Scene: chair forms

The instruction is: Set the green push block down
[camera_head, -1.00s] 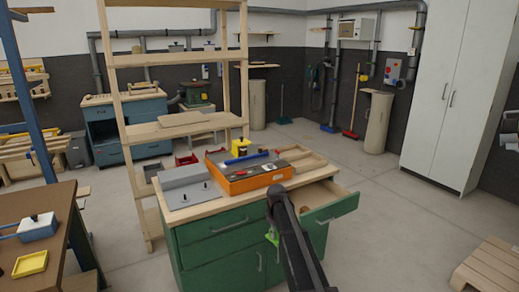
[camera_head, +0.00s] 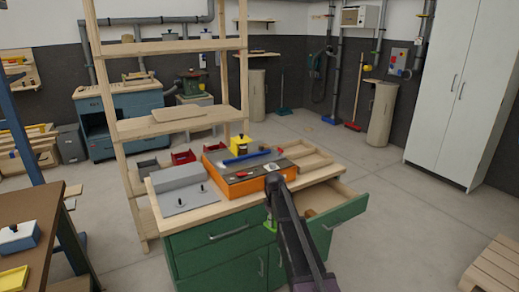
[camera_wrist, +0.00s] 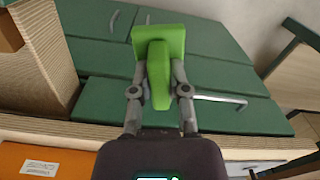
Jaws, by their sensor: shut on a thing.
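The green push block (camera_wrist: 165,38) shows in the wrist view, a flat square plate with an upright grip. My gripper (camera_wrist: 158,85) is shut on its grip, one finger on each side. In the head view my gripper (camera_head: 269,222) is in front of the green cabinet, below the worktop edge; a small bright green part of the block shows there, the rest hidden by my arm. The block looks held in the air in front of the cabinet's drawer fronts.
The cabinet's wooden top (camera_head: 228,208) carries an orange tray (camera_head: 255,184), a grey plate (camera_head: 184,199) and a yellow block (camera_head: 242,143). An open drawer (camera_head: 338,210) juts out on the right. A brown table (camera_head: 32,215) stands at the left. A pallet (camera_head: 495,265) lies on the floor at the right.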

